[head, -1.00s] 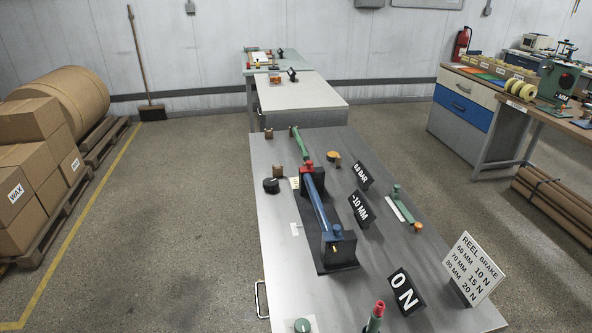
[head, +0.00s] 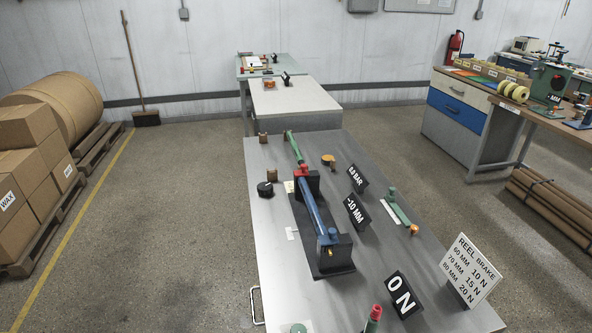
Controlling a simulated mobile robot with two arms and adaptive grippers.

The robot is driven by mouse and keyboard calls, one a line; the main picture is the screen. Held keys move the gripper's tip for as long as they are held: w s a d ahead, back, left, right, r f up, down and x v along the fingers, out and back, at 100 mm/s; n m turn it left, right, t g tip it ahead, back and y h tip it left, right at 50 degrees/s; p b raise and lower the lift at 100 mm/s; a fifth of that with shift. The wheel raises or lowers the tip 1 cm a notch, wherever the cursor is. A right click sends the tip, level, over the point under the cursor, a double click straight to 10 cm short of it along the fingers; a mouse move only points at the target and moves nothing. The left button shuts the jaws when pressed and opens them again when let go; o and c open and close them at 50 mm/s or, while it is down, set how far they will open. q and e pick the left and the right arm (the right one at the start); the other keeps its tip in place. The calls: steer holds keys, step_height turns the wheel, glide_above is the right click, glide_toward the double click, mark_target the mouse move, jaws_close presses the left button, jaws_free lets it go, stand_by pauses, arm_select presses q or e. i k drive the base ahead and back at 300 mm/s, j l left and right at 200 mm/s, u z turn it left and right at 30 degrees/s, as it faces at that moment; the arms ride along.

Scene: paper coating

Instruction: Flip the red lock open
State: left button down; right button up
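The red lock (head: 303,169) is a small red piece at the far end of a blue bar (head: 314,205). The bar lies across two black blocks on a dark base (head: 325,262) on the grey table. A green lever (head: 294,147) stretches away beyond the red piece. Whether the lock is open or closed is too small to tell. Neither of my grippers is in view.
The table (head: 268,240) also carries black signs reading "0 N" (head: 404,296) and "-10 MM" (head: 357,213), a white reel brake board (head: 471,272), a black knob (head: 265,189) and a green-and-red post (head: 373,318). Floor to the table's left is clear.

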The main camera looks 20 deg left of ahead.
mark_target(303, 166)
steer(key=k+j, duration=0.15)
steer(key=k+j+z, duration=0.15)
steer(key=j, duration=0.35)
steer(key=j+z, duration=0.15)
steer(key=j, duration=0.35)
steer(key=k+j+z, duration=0.2)
steer(key=j, duration=0.25)
steer(key=i+j+z, duration=0.15)
steer(key=j, duration=0.2)
steer(key=i+j+z, duration=0.2)
steer(key=j, duration=0.2)
steer(key=i+j+z, duration=0.15)
steer(key=j, duration=0.25)
steer(key=i+j+z, duration=0.1)
steer(key=i+j, duration=0.15)
steer(key=i, duration=0.15)
